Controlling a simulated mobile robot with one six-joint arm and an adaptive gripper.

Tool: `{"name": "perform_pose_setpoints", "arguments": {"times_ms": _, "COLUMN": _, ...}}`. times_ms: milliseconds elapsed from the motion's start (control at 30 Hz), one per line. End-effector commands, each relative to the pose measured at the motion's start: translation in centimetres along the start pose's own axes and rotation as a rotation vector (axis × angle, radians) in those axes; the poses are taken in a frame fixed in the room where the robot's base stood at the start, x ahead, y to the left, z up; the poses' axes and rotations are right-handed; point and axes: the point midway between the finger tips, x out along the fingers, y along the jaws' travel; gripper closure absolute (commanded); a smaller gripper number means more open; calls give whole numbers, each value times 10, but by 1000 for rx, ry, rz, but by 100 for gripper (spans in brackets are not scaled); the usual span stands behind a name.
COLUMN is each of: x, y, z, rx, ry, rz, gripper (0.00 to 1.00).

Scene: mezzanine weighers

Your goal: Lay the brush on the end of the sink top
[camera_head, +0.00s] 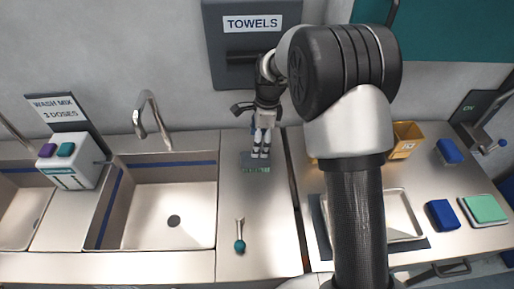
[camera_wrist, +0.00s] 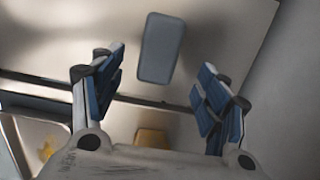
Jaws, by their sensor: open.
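The brush (camera_head: 257,169) is a small grey block with a green speckled lower edge. It appears to rest on the bare steel end of the sink top (camera_head: 263,213), right of the basin and near the wall. In the wrist view the brush (camera_wrist: 161,48) shows as a rounded grey-blue slab on bright metal. My gripper (camera_head: 261,153) points down just above and behind it in the head view. Its blue-padded fingers (camera_wrist: 158,80) are wide apart in the wrist view, with the brush beyond their tips and nothing gripped. Whether a finger touches it cannot be told.
A teal-ended utensil (camera_head: 240,244) lies nearer the front edge. The basin (camera_head: 170,205) and tap (camera_head: 150,115) are at left, with a dispenser (camera_head: 70,165). Past a dark gap at right are a shallow tray (camera_head: 404,217), a yellow bin (camera_head: 407,139) and blue blocks (camera_head: 441,215).

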Motion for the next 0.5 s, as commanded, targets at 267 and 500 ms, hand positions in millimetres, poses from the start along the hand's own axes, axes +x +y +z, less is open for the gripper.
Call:
{"name": "perform_pose_setpoints", "arguments": {"times_ms": 267, "x": -34, "y": 0, "z": 0, "rx": 1, "ry": 0, "rz": 1, "gripper": 32}}
{"name": "perform_pose_setpoints", "arguments": {"times_ms": 500, "x": -45, "y": 4, "z": -1, "rx": -26, "ry": 1, "rz": -9, "gripper": 32}}
